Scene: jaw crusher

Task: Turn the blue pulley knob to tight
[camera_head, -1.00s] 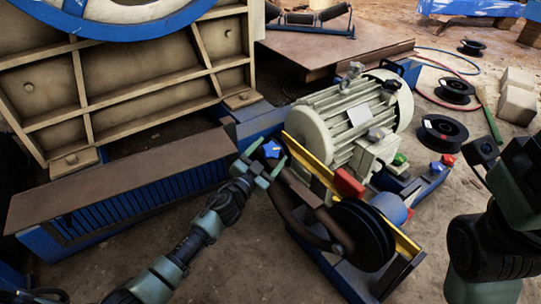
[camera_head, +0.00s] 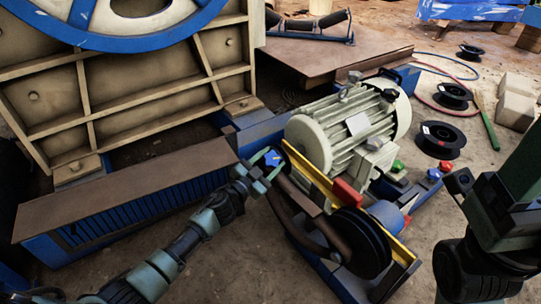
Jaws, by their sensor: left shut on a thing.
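The blue pulley knob (camera_head: 272,158) is star-shaped and sits at the upper left end of the yellow-edged belt guard frame, beside the electric motor. My left gripper (camera_head: 268,166) is at the knob, with its fingers around it and shut on it. The fingers partly hide the knob's sides. My right arm stands at the right edge of the view; its gripper fingers cannot be clearly made out.
A cream motor (camera_head: 345,130) stands just right of the knob. A black pulley (camera_head: 358,242) and a red block (camera_head: 346,194) are on the frame below. Green and red knobs are further right. Black spools (camera_head: 441,139) lie on the dirt floor.

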